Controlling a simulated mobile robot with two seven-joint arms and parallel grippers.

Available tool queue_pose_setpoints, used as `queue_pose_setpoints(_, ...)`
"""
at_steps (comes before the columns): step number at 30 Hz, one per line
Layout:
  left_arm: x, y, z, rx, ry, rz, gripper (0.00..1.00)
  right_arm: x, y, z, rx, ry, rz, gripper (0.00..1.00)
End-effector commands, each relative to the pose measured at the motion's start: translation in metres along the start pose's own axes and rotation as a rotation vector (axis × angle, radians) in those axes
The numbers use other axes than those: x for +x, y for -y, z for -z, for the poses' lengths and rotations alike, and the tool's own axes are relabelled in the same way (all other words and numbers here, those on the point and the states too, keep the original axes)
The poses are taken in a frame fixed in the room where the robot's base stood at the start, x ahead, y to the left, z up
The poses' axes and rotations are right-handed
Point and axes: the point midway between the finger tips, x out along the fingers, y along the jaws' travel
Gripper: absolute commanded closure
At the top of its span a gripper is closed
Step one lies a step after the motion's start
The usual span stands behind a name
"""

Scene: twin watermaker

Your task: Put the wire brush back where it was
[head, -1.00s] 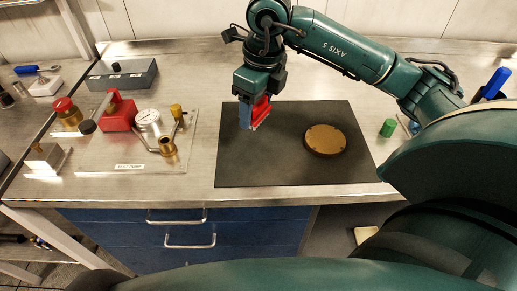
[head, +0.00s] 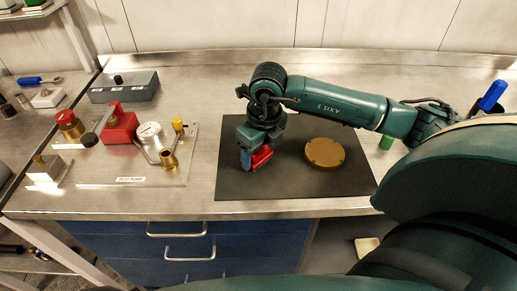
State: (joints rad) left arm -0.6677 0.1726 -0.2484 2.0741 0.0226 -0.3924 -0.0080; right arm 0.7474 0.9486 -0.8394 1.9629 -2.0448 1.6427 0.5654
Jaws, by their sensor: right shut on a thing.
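The wire brush (head: 262,156) shows as a small red block at my right gripper's fingertips. My right gripper (head: 254,160) is shut on it, low over the left half of the black mat (head: 230,184). The gripper hides part of the brush, and its bristles are hard to make out. I cannot tell whether the brush touches the mat. My left gripper is not in view.
A round bronze disc (head: 324,153) lies on the mat, right of the brush. The test pump (head: 120,128) stands on its plate to the left. A grey box (head: 124,88) is behind it. A green cap (head: 386,143) sits beside my right arm.

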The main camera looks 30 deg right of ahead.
Motion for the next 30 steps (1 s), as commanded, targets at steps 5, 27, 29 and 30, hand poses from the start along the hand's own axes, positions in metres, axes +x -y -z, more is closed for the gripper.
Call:
queue_pose_setpoints(5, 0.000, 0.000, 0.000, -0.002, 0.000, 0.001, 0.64, -0.001, 0.000, -0.001, -0.001, 0.002, -0.001, 0.60)
queue_pose_setpoints(27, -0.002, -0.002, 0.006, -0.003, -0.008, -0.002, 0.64, -0.004, 0.000, -0.001, -0.001, 0.002, -0.001, 0.17)
queue_pose_setpoints(29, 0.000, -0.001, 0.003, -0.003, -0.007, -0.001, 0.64, -0.009, 0.000, -0.002, -0.001, 0.005, -0.001, 0.17)
queue_pose_setpoints(30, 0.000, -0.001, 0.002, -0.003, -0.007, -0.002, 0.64, -0.015, 0.000, -0.002, 0.000, 0.006, -0.002, 0.17)
